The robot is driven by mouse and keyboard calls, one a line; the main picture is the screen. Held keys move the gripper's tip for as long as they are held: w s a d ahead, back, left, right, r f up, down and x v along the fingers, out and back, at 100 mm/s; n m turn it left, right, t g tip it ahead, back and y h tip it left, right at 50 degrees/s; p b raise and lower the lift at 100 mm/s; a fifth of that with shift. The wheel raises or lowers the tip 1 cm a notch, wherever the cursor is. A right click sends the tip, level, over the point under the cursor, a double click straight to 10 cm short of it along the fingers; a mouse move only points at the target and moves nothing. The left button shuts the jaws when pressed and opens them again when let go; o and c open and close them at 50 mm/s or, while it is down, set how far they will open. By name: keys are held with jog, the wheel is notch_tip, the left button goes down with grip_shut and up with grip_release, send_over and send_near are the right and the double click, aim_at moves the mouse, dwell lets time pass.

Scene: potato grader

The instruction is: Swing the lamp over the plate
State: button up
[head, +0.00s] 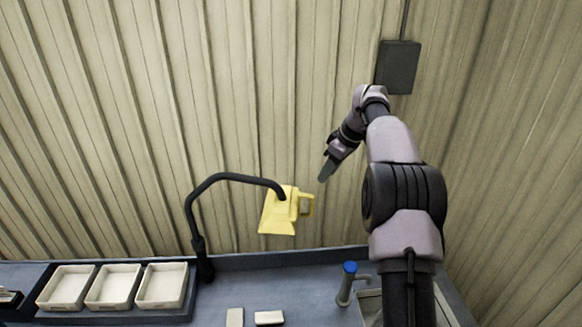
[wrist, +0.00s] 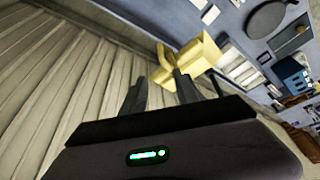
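The yellow lamp head (head: 278,212) hangs on a black curved arm (head: 232,178) above the bench, with a yellow handle on its right side. My gripper (head: 326,171) is up and to the right of the lamp, apart from it, pointing down-left. In the wrist view the two fingers of my gripper (wrist: 160,88) stand apart with nothing held between them. The lamp (wrist: 190,58) shows just beyond the right finger, which covers part of it. A dark round disc (wrist: 266,18) lies at upper right in the wrist view; I cannot tell if it is the plate.
Several white trays (head: 113,286) stand in a dark rack at the left of the bench (head: 300,292). Two small pale blocks (head: 268,317) lie at the front. A blue-topped tap-like post (head: 347,282) stands right. A dark box (head: 398,67) is on the ribbed wall behind my arm.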

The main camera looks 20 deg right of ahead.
send_near(311, 212)
jog(key=x, duration=0.4)
jog(key=w+p+x, duration=0.1)
jog(key=x, duration=0.3)
jog(key=shift+w, duration=0.2)
jog(key=shift+s, duration=0.15)
jog(key=shift+c, duration=0.3)
grip_shut()
dwell(0.6)
